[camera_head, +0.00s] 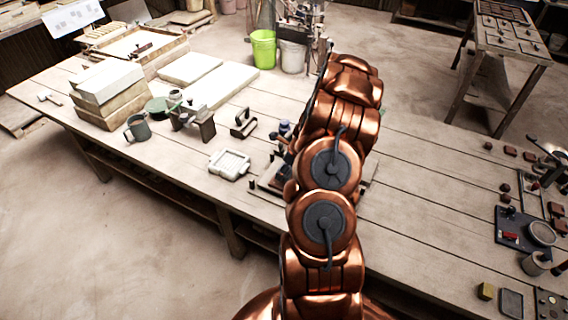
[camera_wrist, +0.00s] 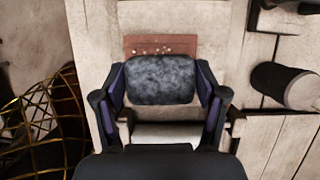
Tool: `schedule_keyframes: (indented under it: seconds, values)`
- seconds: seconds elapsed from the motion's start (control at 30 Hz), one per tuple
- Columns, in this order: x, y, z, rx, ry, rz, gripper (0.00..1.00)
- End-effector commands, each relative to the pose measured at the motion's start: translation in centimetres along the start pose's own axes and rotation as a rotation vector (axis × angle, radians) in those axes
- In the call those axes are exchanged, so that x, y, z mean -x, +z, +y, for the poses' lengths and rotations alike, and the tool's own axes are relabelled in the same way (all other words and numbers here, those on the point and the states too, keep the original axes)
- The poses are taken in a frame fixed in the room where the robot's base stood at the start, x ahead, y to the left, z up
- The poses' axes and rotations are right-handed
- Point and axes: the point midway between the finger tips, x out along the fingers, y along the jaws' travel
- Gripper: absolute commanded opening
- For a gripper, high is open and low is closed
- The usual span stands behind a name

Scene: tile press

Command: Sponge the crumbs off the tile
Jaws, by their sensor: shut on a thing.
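In the wrist view my gripper (camera_wrist: 160,76) is shut on a dark grey, mottled sponge (camera_wrist: 160,88), with one finger pressed to each side of it. A flat reddish-brown tile (camera_wrist: 181,42) lies just beyond the sponge. Several small pale crumbs show on the tile along the sponge's far edge. The sponge hides the near part of the tile; I cannot tell whether it touches the tile. In the head view my copper arm hides the gripper, the sponge and the tile.
The long plank table (camera_head: 420,180) has a clear stretch right of my arm. A white gridded tray (camera_head: 230,164) and a dark-handled press block (camera_head: 243,123) stand to its left. In the wrist view a dark cylinder (camera_wrist: 275,84) lies at right and a gold wire frame (camera_wrist: 45,125) at left.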

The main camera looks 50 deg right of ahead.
Motion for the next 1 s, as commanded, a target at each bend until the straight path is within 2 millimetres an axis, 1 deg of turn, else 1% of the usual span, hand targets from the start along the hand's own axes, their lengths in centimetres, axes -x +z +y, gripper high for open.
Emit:
schedule_keyframes:
  seconds: [0.63, 1.0]
  values:
    - [-0.23, -0.15, 0.08, 0.001, 0.0, 0.0, 0.44]
    - [-0.73, -0.35, 0.09, 0.001, 0.0, 0.0, 0.44]
